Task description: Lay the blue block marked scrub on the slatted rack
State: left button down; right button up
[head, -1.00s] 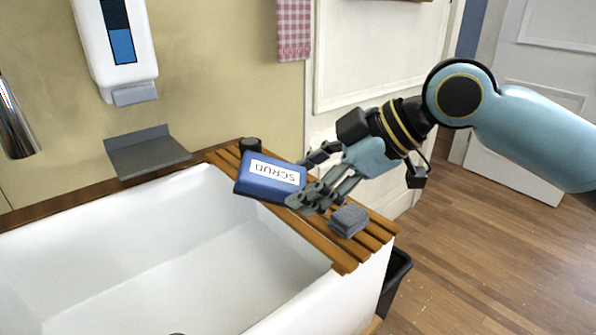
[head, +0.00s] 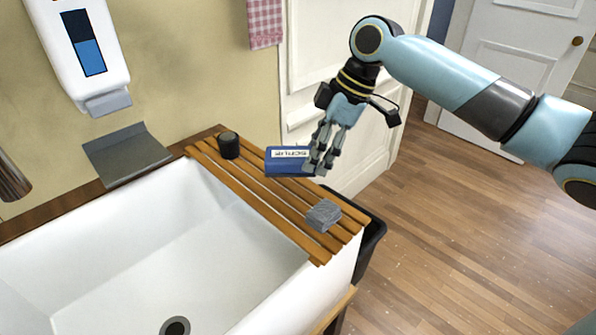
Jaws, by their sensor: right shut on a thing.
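The blue block (head: 282,162) has a white label on top, upside down to me; its lettering is too small to read clearly now. My right gripper (head: 318,164) is shut on the block's right end. The block shows over the far part of the wooden slatted rack (head: 247,198), roughly level. I cannot tell whether its underside touches the slats. The rack lies across the right end of the white sink. My left gripper is not in view.
A grey sponge-like block (head: 323,215) sits on the rack's near right part, and a dark round pot (head: 229,146) at its far left. The white sink basin (head: 160,245) lies left of the rack. A black bin (head: 371,238) stands below on the right. The middle slats are bare.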

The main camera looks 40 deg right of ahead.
aim_at(302, 147)
jog(key=w+f, duration=0.1)
jog(key=w, duration=0.1)
jog(key=w+a+f, duration=0.1)
jog(key=w, duration=0.1)
jog(key=shift+a+f, duration=0.1)
jog(key=shift+a, duration=0.05)
notch_tip(302, 147, down, 3)
jog(key=shift+s+f+p, duration=0.1)
jog(key=shift+p, duration=0.35)
jog(key=shift+f, duration=0.5)
jog(key=o, duration=1.1)
jog(key=shift+f, duration=0.1)
jog(key=b+v, duration=0.1)
jog(key=v, duration=1.1)
